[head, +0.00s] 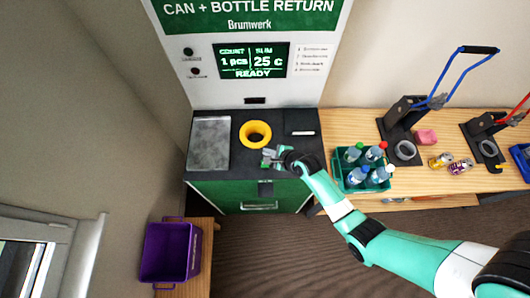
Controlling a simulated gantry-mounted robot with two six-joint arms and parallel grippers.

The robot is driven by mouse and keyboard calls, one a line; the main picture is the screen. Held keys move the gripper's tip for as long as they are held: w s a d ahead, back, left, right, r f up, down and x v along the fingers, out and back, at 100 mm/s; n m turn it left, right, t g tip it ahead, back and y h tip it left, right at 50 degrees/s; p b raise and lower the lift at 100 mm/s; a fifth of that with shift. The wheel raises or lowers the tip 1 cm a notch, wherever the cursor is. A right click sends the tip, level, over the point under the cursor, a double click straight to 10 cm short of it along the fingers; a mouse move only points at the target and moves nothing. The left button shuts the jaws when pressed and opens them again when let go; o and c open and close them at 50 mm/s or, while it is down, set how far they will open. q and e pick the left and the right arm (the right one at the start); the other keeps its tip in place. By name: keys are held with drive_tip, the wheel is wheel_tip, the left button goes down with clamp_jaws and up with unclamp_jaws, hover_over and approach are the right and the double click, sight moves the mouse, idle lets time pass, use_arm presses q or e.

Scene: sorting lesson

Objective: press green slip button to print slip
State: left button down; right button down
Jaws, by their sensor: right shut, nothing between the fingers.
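The can and bottle return machine (200,95) stands at the back. Its screen (252,60) reads 1 pcs, 25 c and READY. On the panel left of the screen are two small round buttons. The upper button (188,52) looks dark, perhaps green; the lower button (195,72) looks dark red. Their labels are too small to read. My right gripper (267,157) is shut and empty over the dark counter, just below and right of the yellow ring (245,134), well apart from both buttons. My left gripper is not in view.
A slot (255,100) lies below the screen. A metal plate (209,133) is on the counter's left. A green crate of bottles (345,185), black stands (398,130), cans (440,161) and a pink block (426,137) are on the wooden table. A purple bin (168,248) stands lower left.

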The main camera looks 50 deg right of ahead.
wheel_tip(320, 180, down, 7)
drive_tip(key=b, duration=0.6)
drive_tip(key=shift+f+b, duration=0.1)
drive_tip(key=shift+b, duration=0.2)
drive_tip(key=shift+f+b, duration=0.45)
drive_tip(key=shift+f, duration=0.15)
idle(0.8)
drive_tip(key=shift+f, duration=0.4)
